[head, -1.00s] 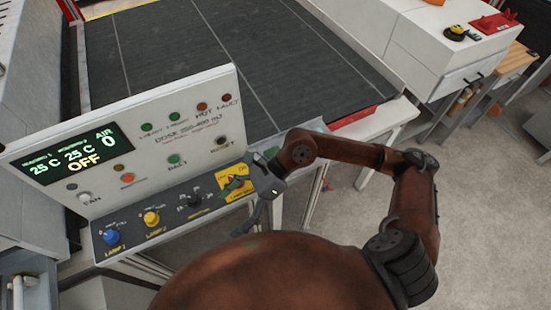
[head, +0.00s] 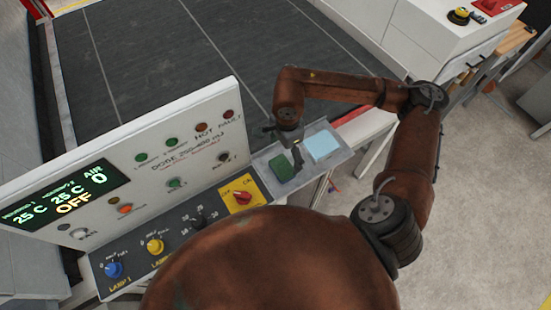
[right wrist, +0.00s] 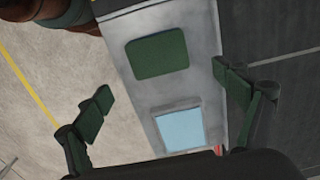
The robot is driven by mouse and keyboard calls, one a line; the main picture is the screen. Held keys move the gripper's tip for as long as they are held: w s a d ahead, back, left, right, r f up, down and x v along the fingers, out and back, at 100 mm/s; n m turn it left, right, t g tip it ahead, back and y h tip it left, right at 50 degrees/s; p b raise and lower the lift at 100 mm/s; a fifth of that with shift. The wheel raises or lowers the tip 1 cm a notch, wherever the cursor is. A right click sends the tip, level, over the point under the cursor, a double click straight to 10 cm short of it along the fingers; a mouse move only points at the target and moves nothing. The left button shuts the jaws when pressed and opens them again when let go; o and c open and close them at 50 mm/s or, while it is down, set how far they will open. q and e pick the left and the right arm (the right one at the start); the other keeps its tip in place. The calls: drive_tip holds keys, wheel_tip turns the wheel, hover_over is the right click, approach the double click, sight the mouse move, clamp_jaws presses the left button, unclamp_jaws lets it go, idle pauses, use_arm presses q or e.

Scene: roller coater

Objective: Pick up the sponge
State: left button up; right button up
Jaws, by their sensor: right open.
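A dark green sponge (head: 283,167) lies flat on a narrow grey metal shelf (head: 261,165) at the right end of the control panel. The sponge also shows in the right wrist view (right wrist: 157,54), above the middle. My right gripper (head: 288,147) is over the shelf, beside the sponge in the head view. In the right wrist view my right gripper (right wrist: 164,95) has its fingers spread wide on both sides of the shelf, with nothing between them. The sponge appears apart from both fingers. My left gripper is not in view.
A light blue square pad (head: 323,145) sits in a recess on the same shelf, and shows in the right wrist view (right wrist: 180,127). The control panel (head: 150,160) with knobs and a red switch (head: 243,198) stands to the left. A dark conveyor bed (head: 190,60) lies behind.

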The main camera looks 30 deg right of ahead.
sight(284, 166)
drive_tip(key=shift+d+f, duration=0.1)
drive_tip(key=shift+f, duration=0.35)
wheel_tip(284, 166, down, 4)
drive_tip(key=shift+s+r+p, duration=0.15)
drive_tip(key=shift+r+p, duration=0.05)
drive_tip(key=shift+p, duration=0.8)
wheel_tip(284, 166, down, 2)
drive_tip(key=shift+f+p, duration=0.2)
drive_tip(key=shift+p, duration=0.1)
drive_tip(key=shift+f, duration=0.3)
drive_tip(key=shift+c, duration=0.2)
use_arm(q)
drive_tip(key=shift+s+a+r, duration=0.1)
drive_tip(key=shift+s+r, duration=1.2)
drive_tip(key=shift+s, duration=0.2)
use_arm(e)
drive_tip(key=c, duration=0.8)
